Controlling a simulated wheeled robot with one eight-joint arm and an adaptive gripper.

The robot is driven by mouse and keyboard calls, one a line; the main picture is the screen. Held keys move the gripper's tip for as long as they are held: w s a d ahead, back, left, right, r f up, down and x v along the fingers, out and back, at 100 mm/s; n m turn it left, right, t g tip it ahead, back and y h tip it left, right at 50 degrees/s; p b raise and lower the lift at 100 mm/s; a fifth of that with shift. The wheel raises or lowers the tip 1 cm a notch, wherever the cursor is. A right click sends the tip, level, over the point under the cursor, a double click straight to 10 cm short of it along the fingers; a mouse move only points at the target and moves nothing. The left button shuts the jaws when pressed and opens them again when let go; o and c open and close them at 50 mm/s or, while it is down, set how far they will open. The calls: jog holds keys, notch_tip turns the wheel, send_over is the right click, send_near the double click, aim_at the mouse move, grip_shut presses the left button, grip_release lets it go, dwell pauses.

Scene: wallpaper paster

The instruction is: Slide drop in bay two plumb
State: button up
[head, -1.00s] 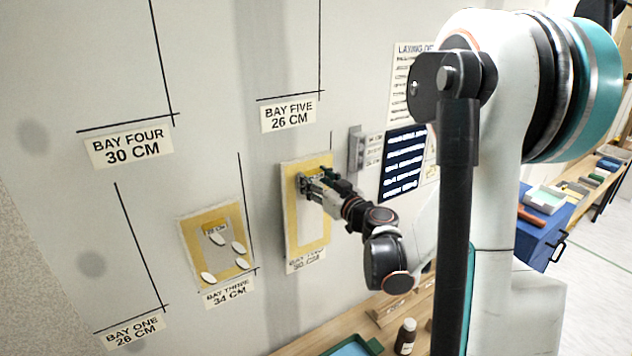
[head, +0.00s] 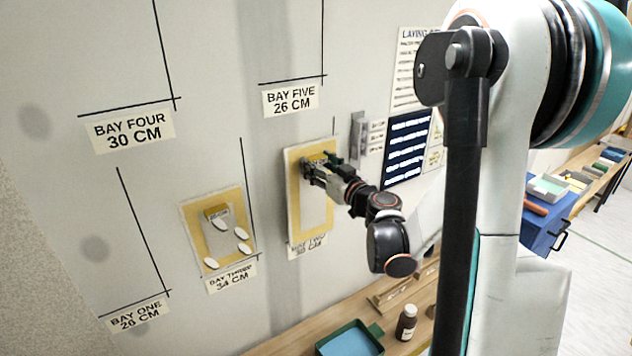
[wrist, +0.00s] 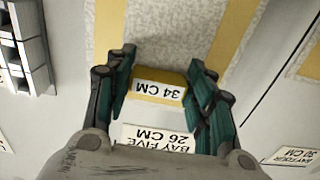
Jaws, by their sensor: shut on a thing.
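The drop in bay two (head: 326,205) is a tall pale panel with a yellow border and a light middle, upright against the wall. Its lower edge partly covers the bay two label (head: 307,249), which reads 30 CM. My gripper (head: 306,168) is at the upper part of this drop. In the wrist view, my gripper (wrist: 158,92) is shut on a yellow block (wrist: 145,100) with a 34 CM tag, between the green fingers. The drop's pale middle (wrist: 165,35) shows beyond the block. A black line (head: 333,128) shows just above the drop's right side.
Bay three (head: 187,225) holds a smaller yellow-bordered panel with several white ovals. Below are a wooden bench (head: 290,341), a green tray (head: 372,333) and a brown bottle (head: 406,323).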

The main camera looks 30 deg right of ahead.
jog(key=shift+w+b, duration=0.35)
jog(key=shift+w, duration=1.15)
dwell(0.8)
jog(key=o, duration=1.2)
jog(key=shift+a, duration=0.1)
jog(key=shift+s, duration=0.1)
